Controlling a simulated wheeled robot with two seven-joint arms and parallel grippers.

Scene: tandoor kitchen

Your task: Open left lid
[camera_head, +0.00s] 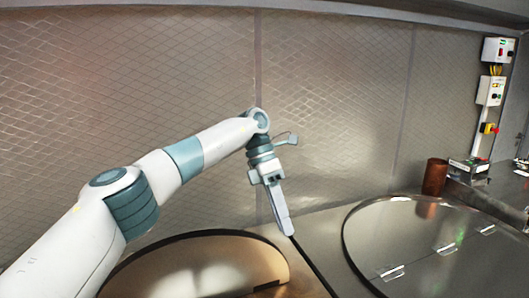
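The left lid (205,268) is a round, shiny, brownish metal disc with a dark rim, set in the steel counter at the bottom of the view. Its near part is cut off by the frame, and my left arm covers its left side. A small piece, perhaps a handle or hinge, shows at its right edge. My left gripper (289,232) points down just beyond the lid's right side, over the counter strip between the two lids. Its fingers appear as one narrow slab seen edge-on, so their gap is hidden. It holds nothing visible. My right gripper is out of view.
A second round lid (405,235) with small metal hinges lies flat at right. A brown cylinder (435,177) stands behind it. Switch boxes (491,91) hang on the right wall. A quilted metal wall (330,100) closes off the back.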

